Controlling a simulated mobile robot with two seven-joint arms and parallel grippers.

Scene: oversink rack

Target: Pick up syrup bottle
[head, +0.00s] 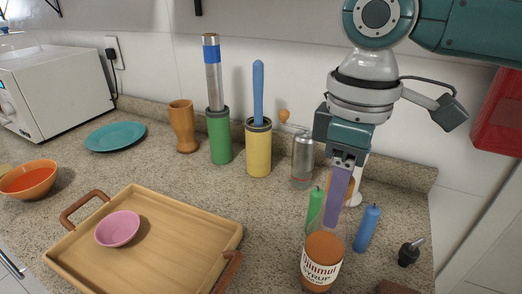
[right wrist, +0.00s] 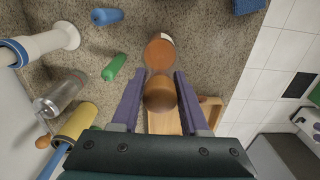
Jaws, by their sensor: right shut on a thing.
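The syrup bottle (head: 322,262), amber with a white label, is at the bottom of the head view, upright or nearly so, right of the tray. My right gripper (head: 334,222) comes down from above, its purple fingers at the bottle's top. In the right wrist view, the fingers of my right gripper (right wrist: 160,95) are closed around a rounded brown part that looks like the bottle's top (right wrist: 160,92). The amber body (right wrist: 159,50) shows beyond it. I cannot tell whether the base touches the counter. My left gripper is not in view.
Green (head: 315,205) and blue (head: 367,229) candle-like items and a dark-topped bottle (head: 410,251) stand close by. The wooden tray (head: 165,255) holds a pink bowl (head: 118,229). Yellow (head: 258,150) and green (head: 219,137) holders stand near the wall.

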